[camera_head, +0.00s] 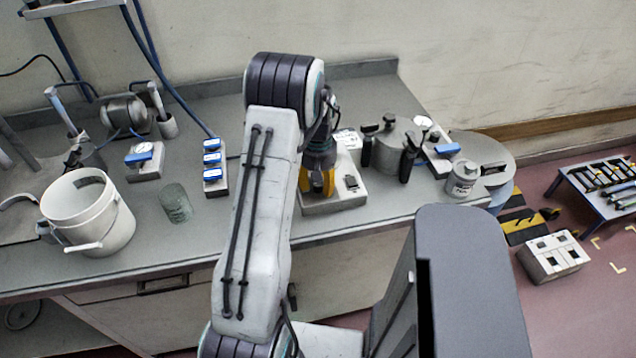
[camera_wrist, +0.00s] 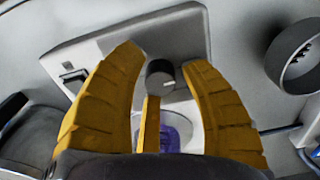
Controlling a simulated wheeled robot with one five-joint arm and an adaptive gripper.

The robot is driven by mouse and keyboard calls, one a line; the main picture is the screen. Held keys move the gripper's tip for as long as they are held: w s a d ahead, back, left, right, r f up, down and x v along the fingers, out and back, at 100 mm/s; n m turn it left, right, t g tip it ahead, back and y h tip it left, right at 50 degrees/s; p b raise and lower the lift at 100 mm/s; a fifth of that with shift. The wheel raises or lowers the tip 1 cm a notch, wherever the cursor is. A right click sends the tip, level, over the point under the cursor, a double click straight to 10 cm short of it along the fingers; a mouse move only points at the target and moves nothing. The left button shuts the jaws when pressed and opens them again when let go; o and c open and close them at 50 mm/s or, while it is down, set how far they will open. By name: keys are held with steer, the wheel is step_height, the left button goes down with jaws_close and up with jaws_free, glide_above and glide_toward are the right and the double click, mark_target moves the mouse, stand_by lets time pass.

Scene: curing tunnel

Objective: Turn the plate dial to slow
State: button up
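The plate is a pale, box-like unit (camera_head: 340,203) on the bench, below my gripper in the head view. In the wrist view its light panel (camera_wrist: 185,30) carries a dark round dial (camera_wrist: 160,74) and a small switch (camera_wrist: 73,76). My gripper (camera_wrist: 160,62) has its yellow fingers spread, with the dial between and just beyond their tips. I cannot tell whether any finger touches the dial. In the head view my gripper (camera_head: 317,182) hides the dial. No dial marking or pointer setting is readable.
A lidded pot (camera_head: 393,150) stands close right of the plate, with a small tin (camera_head: 463,178) further right. A block with blue-topped modules (camera_head: 214,172), a glass (camera_head: 176,204) and a white bucket (camera_head: 95,222) stand left. The bench front has some free room.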

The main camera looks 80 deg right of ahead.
jaws_close()
steer(key=shift+m, duration=0.3)
steer(key=shift+f+m+b, duration=0.15)
steer(key=shift+m+b, duration=0.6)
steer(key=shift+m, duration=0.25)
steer(key=m+b, duration=0.1)
steer(key=m, duration=0.1)
steer(key=shift+m, duration=0.4)
steer(key=m+b, duration=0.1)
steer(key=m, duration=0.5)
steer(key=shift+a+m, duration=0.1)
steer(key=shift+m, duration=0.2)
